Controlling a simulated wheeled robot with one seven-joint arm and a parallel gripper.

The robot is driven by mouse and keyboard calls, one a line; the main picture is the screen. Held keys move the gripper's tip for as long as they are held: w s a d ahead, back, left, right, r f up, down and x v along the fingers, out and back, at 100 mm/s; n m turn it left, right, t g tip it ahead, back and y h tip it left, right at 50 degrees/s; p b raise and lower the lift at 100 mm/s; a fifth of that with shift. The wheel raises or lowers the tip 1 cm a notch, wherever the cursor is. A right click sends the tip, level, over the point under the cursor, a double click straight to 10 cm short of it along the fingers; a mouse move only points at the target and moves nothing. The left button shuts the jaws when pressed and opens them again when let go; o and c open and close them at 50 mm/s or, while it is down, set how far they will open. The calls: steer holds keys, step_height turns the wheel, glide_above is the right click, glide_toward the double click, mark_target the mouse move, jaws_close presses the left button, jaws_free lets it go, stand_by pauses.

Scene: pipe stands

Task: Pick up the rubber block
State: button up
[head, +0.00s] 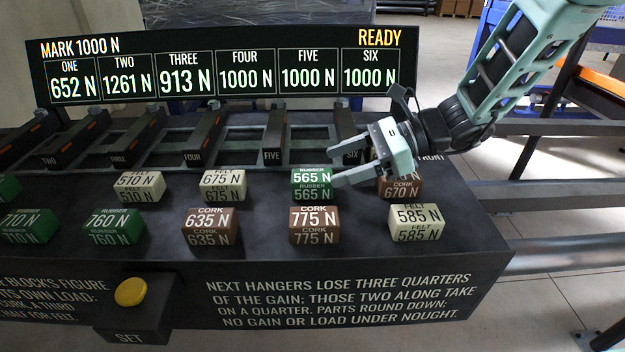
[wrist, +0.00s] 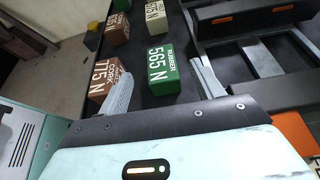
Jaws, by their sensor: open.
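A green rubber block marked 565 N (head: 311,184) stands on the dark console top. It also shows in the wrist view (wrist: 162,70), ahead of my jaws. My gripper (head: 338,167) is open and empty, reaching in from the right just above and beside this block. In the wrist view one finger lies to each side of the block, with the left finger (wrist: 119,95) overlapping the brown 775 N cork block (wrist: 101,83). I cannot tell the exact height gap. Other green rubber blocks, marked 760 N (head: 113,227) and 710 N (head: 28,226), stand at the left.
Brown cork blocks 635 N (head: 210,227) and 775 N (head: 314,226) and a cream felt 585 N block (head: 417,223) stand in front. A cork 670 N block (head: 401,189) is partly behind my gripper. Numbered hangers (head: 205,138) and a display (head: 225,65) stand behind.

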mark_target(313, 175)
steer(key=x, duration=0.2)
steer(key=p+x, duration=0.1)
steer(key=x, duration=0.5)
steer(key=shift+f+p, duration=0.3)
steer(key=shift+p, duration=0.1)
steer(key=c, duration=1.2)
